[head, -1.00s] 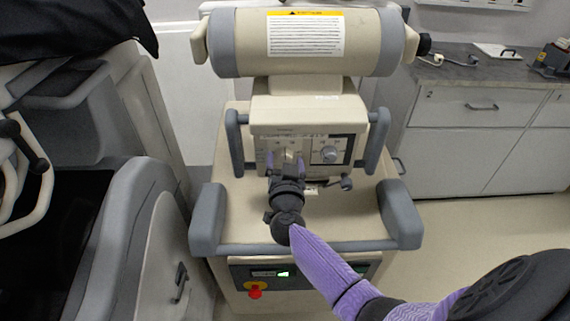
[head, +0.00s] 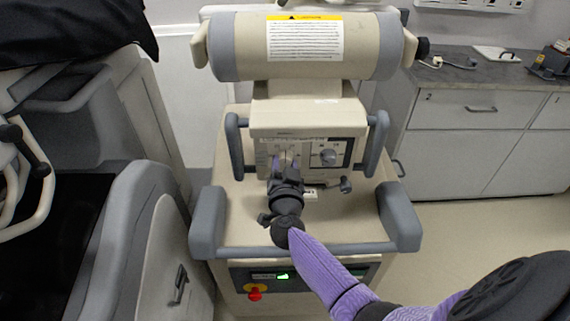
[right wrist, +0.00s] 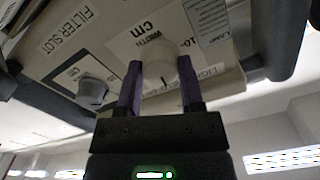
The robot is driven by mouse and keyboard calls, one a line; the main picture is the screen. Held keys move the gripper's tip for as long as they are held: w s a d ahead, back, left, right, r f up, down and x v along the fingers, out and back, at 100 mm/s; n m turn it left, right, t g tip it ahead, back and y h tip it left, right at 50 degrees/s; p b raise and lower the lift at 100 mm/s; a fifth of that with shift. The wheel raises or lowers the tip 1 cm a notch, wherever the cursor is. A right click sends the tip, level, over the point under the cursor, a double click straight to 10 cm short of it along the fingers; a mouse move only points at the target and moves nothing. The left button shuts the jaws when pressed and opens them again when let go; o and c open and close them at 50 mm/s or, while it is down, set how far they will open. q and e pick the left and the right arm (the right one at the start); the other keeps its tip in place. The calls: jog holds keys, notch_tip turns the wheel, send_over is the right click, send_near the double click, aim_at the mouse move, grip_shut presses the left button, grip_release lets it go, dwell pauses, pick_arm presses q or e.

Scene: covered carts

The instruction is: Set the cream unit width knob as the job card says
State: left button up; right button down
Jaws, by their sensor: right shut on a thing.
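The cream unit (head: 308,119) stands ahead in the head view, with a control panel on its front. My right gripper (head: 286,164) reaches up to the left part of this panel. In the right wrist view its two purple fingers (right wrist: 159,84) are shut on the pale width knob (right wrist: 162,66), one finger on each side. A dark pointer mark shows on the knob, beside a printed scale labelled WIDTH cm; the full setting is not readable. In the head view the gripper largely hides this knob. No job card can be made out for certain. My left gripper is out of view.
A grey knob (head: 328,157) sits right of the width knob; it also shows in the right wrist view (right wrist: 92,91). Grey handles (head: 377,142) flank the panel. A dark-draped cart (head: 75,25) stands left. A cabinet (head: 480,140) stands right, with clear floor before it.

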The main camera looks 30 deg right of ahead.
jog(key=m, duration=0.4)
jog(key=shift+p, duration=0.4)
jog(key=m, duration=0.6)
jog(key=shift+m, duration=0.3)
jog(key=shift+c, duration=1.1)
grip_release()
jog(key=shift+s+a, duration=0.25)
jog(key=shift+s, duration=0.1)
jog(key=p+v, duration=0.2)
jog(key=v, duration=0.7)
